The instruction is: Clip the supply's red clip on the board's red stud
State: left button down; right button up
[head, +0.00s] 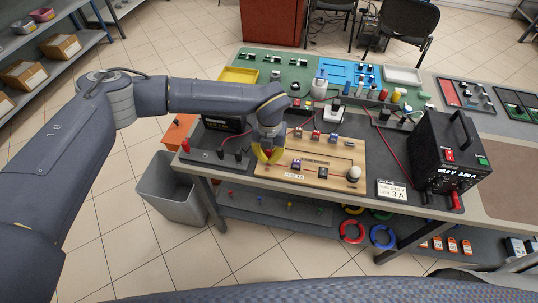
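The wooden board (340,160) lies on the bench with small parts and a round knob on it. My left gripper (268,157) points down over the board's left end, its yellow fingertips slightly apart. A small red piece (268,151) shows between the fingertips. I cannot tell whether it is the red clip or the red stud, or whether it is gripped. The black supply (446,155) stands at the right of the bench, its display lit and a red lead end (456,201) at its lower front. My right gripper is not in view.
A grey bin (172,190) stands on the floor left of the bench. A yellow tray (238,75), a blue tray (347,72) and bottles stand behind the board. Dark chairs are behind the bench.

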pick_arm(q)
jog(key=shift+f, duration=0.85)
dwell(1.9)
jog(key=c, duration=1.6)
grip_release()
jog(key=shift+o, duration=0.4)
jog(key=shift+w+a, duration=0.1)
jog(key=shift+a, duration=0.05)
jog(key=o, duration=0.4)
jog(key=shift+d+r, duration=0.2)
jog(key=shift+r, duration=4.3)
